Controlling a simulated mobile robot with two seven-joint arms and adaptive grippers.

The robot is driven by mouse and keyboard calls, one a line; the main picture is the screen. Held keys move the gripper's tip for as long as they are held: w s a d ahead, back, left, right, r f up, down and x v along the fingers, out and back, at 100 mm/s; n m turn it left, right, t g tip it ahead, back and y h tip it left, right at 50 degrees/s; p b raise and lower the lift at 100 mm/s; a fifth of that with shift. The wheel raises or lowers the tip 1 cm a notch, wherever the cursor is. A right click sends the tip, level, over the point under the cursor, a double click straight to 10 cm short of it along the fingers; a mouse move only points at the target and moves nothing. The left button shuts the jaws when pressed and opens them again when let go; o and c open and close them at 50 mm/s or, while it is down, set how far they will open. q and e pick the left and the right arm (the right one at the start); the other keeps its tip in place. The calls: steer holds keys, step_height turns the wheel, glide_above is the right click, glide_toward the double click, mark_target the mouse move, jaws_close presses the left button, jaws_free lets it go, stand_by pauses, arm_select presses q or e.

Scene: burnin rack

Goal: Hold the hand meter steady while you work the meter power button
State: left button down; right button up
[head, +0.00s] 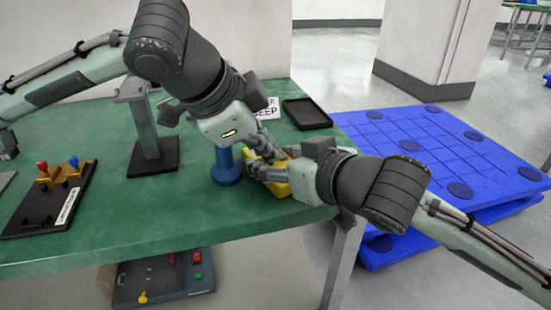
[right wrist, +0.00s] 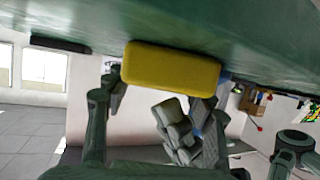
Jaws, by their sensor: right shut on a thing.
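The yellow hand meter (head: 281,189) is on or just above the green table near its right edge, partly hidden by both grippers. In the right wrist view it is a yellow block (right wrist: 171,68) across the top, between my right gripper's fingers. My right gripper (head: 262,172) comes in from the right and is shut on the meter. My left gripper (head: 267,150) reaches down from above to the meter's far side. It also shows in the right wrist view (right wrist: 180,128), close below the meter; contact is unclear. The power button is hidden.
A blue post with a round base (head: 225,172) stands just left of the meter. A black tray (head: 306,113) and a lettered card (head: 268,108) lie behind. A grey stand (head: 147,130) and a board with red and blue knobs (head: 52,205) are further left. Blue pallets (head: 430,150) stand at right.

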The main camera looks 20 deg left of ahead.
arm_select(q)
steer(key=shift+f, duration=0.15)
stand_by(0.4)
steer(key=shift+f, duration=0.35)
steer(key=shift+r, duration=0.45)
stand_by(0.3)
step_height(320, 180, up, 6)
stand_by(0.6)
